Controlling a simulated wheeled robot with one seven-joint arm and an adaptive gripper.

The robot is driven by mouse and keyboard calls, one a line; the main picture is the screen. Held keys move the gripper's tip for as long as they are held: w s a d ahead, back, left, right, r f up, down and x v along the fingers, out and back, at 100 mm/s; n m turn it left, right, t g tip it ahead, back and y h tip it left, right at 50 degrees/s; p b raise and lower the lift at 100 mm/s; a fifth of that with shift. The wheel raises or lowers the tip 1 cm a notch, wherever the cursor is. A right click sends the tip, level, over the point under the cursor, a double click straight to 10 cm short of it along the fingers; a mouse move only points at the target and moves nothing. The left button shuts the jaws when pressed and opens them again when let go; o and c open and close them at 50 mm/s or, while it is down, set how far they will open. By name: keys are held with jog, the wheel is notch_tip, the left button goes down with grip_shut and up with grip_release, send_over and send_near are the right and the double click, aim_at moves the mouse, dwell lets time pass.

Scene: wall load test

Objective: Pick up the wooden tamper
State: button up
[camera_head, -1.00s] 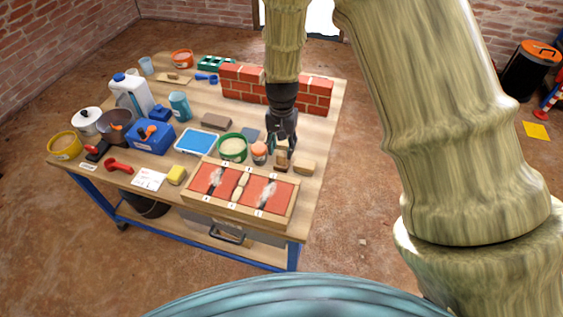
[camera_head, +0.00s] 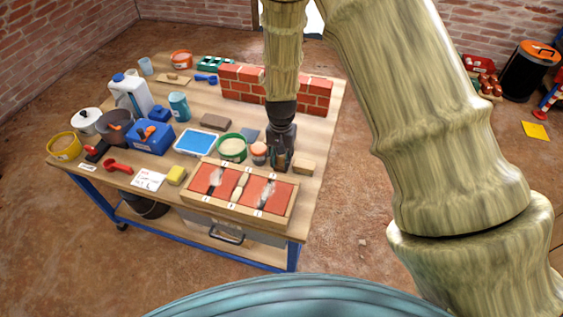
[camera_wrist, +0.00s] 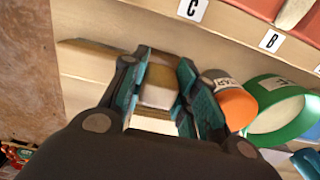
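The wooden tamper, a small light-wood piece with a brown part, stands on the workbench (camera_head: 313,128) behind the framed brick panel. In the wrist view the tamper (camera_wrist: 160,86) sits between the two teal-padded fingers of my gripper (camera_wrist: 163,75). In the head view my gripper (camera_head: 279,163) points down over it and mostly hides it. The fingers are apart, one on each side of the tamper, and I see no clear contact. Its lower part is hidden.
An orange-topped jar (camera_head: 259,153) stands close beside my gripper, with a green round tub (camera_head: 232,148) beyond it. A wooden block (camera_head: 304,167) lies on the other side. The brick panel (camera_head: 240,192) is in front, and a low brick wall (camera_head: 240,84) behind.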

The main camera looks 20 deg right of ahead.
jog(key=shift+r, duration=0.1)
notch_tip(320, 180, up, 10)
jog(key=shift+f, duration=0.1)
dwell(0.7)
